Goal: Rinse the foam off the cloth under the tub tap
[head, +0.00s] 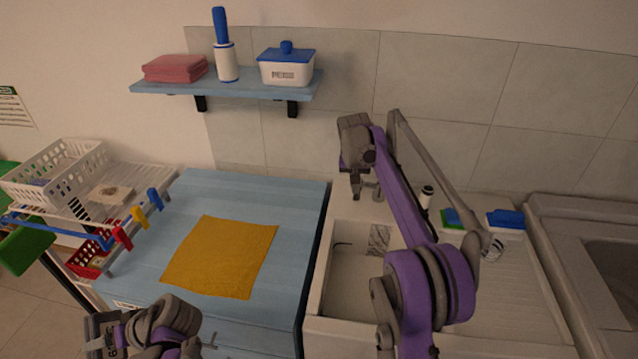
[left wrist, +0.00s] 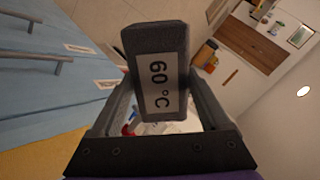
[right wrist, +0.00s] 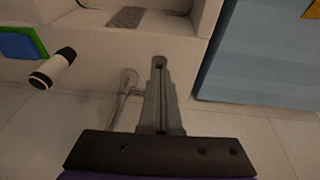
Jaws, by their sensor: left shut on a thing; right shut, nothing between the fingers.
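A flat yellow cloth (head: 222,256) lies on the blue worktop, and no foam shows on it. The pale tub (head: 350,284) is to its right, with a grey patterned patch inside that I cannot identify. A metal tap (right wrist: 128,82) shows in the right wrist view, beside my right gripper. My right gripper (right wrist: 158,62) is shut and empty; in the head view it (head: 358,192) is above the tub's back edge. My left gripper (head: 150,328) is shut on a grey block (left wrist: 158,45) labelled "60 °C", in front of the worktop's near edge.
A shelf (head: 225,84) holds pink folded cloths, a lint roller and a lidded box.

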